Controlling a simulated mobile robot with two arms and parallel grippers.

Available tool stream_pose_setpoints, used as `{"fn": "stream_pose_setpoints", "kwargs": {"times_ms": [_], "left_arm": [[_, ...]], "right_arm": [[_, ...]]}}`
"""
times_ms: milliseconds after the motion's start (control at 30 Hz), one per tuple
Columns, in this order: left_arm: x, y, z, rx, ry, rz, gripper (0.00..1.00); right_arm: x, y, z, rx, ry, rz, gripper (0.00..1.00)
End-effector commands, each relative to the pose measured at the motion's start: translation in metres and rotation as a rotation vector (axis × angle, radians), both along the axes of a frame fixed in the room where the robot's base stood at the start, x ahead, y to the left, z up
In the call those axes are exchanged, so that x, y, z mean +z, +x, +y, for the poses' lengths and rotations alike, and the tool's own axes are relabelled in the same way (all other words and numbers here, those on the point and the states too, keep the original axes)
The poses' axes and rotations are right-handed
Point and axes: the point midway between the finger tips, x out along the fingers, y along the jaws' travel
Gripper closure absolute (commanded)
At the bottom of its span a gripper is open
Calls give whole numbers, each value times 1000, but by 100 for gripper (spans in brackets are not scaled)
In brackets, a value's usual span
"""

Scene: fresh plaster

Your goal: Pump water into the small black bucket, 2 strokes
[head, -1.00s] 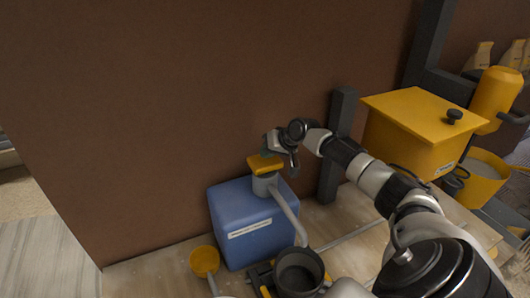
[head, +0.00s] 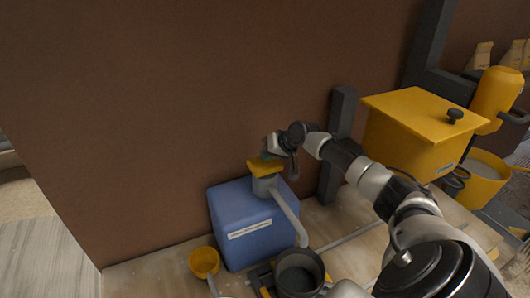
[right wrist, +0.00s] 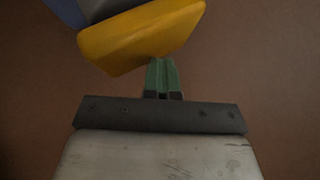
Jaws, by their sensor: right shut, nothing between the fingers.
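A blue canister (head: 235,222) with a white label stands on the table against the brown wall. On top is a pump with a yellow head (head: 266,167) and a grey spout (head: 288,212) sloping down to the right. The small black bucket (head: 318,272) stands upright below the spout's end, a grey surface showing inside. My right gripper (head: 270,156) is shut and empty, right at the yellow head's top. In the right wrist view its green fingertips (right wrist: 161,76) meet the yellow head (right wrist: 140,38); contact is hard to confirm. My left gripper is not in view.
A yellow scoop (head: 204,262) lies left of the bucket. A yellow lidded box (head: 412,135) and a dark post (head: 338,145) stand to the right. A yellow bucket (head: 480,182) is farther right. The wall is close behind the canister.

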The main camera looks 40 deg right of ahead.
Motion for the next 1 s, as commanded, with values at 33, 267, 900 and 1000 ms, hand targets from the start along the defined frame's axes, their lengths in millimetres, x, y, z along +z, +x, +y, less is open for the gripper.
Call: {"fn": "stream_pose_setpoints", "kwargs": {"times_ms": [33,267,900,1000], "left_arm": [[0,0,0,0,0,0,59],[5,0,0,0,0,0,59],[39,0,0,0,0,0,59],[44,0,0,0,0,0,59]], "right_arm": [[-4,-1,1,2,1,8,100],[2,-1,1,2,1,8,100],[43,0,0,1,-1,4,100],[49,0,0,1,0,2,100]]}}
